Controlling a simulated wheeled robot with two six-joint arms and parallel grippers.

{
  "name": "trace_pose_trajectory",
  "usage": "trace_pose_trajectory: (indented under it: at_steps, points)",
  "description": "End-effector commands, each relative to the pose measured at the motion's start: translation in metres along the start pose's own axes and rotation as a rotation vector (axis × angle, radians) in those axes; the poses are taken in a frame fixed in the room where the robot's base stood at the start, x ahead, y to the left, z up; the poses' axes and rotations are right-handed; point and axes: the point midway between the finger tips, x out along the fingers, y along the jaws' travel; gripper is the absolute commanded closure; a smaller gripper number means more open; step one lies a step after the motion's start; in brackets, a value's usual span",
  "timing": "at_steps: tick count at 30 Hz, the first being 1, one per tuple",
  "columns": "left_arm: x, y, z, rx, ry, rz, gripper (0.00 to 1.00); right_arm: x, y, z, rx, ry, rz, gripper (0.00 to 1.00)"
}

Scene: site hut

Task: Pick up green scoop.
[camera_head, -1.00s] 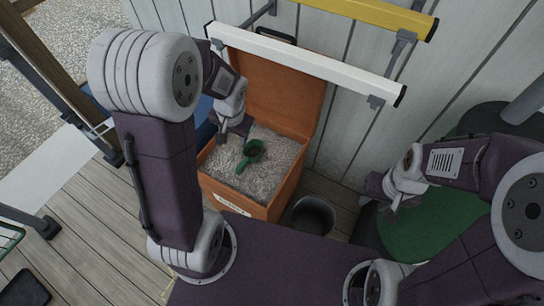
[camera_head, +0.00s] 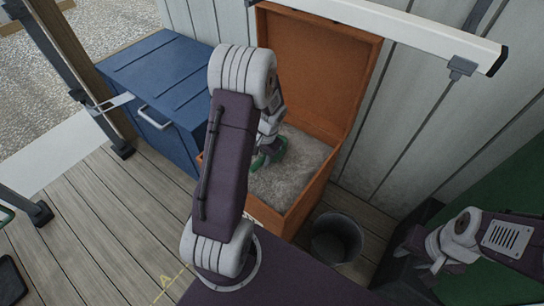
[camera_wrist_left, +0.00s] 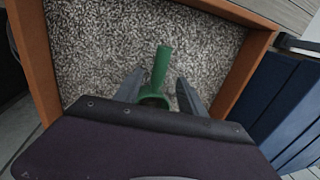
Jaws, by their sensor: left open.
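The green scoop (camera_head: 272,152) lies on the grey grit (camera_head: 300,170) inside the orange box (camera_head: 318,196), partly hidden by my left arm in the head view. In the left wrist view, the scoop's handle (camera_wrist_left: 161,66) points up the picture and its bowl end lies partly behind the gripper body. My left gripper (camera_wrist_left: 161,92) is open, with a finger on each side of the scoop. I cannot tell whether the fingers touch it. My right gripper (camera_head: 422,250) is at the right of the head view, away from the box; its jaws are too unclear to judge.
The box's orange lid (camera_head: 318,60) stands open against the grey wall. A blue chest (camera_head: 155,85) stands left of the box. A dark bucket (camera_head: 335,240) stands on the planks right of it. A white rail (camera_head: 400,28) runs along the wall above.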

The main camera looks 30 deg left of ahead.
Motion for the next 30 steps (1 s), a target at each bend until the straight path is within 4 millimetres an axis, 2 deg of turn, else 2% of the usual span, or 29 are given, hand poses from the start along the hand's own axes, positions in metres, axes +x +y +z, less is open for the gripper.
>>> trace_pose_trajectory:
  at_steps: [4, 11, 17, 18, 23, 30]
  points:
    - [0.009, 0.001, -0.001, 0.0, 0.0, 0.0, 0.52, 0.006, 0.0, 0.001, 0.0, 0.0, 0.0, 0.62]
    - [0.051, 0.003, -0.003, 0.0, -0.001, 0.001, 0.52, 0.032, 0.001, 0.003, 0.0, 0.0, 0.0, 0.62]
    - [0.051, 0.002, -0.004, 0.001, 0.001, 0.0, 0.52, 0.03, 0.001, 0.003, 0.0, 0.0, 0.0, 0.62]
    - [0.051, 0.002, -0.004, 0.001, 0.001, 0.0, 0.55, 0.03, 0.001, 0.003, 0.0, 0.0, 0.0, 0.62]
    - [0.05, 0.002, -0.004, 0.001, 0.001, 0.0, 1.0, 0.03, 0.001, 0.003, 0.0, 0.0, 0.0, 0.62]
    - [0.05, 0.002, -0.004, 0.001, 0.001, 0.0, 1.0, 0.03, 0.001, 0.003, 0.0, 0.0, 0.0, 0.62]
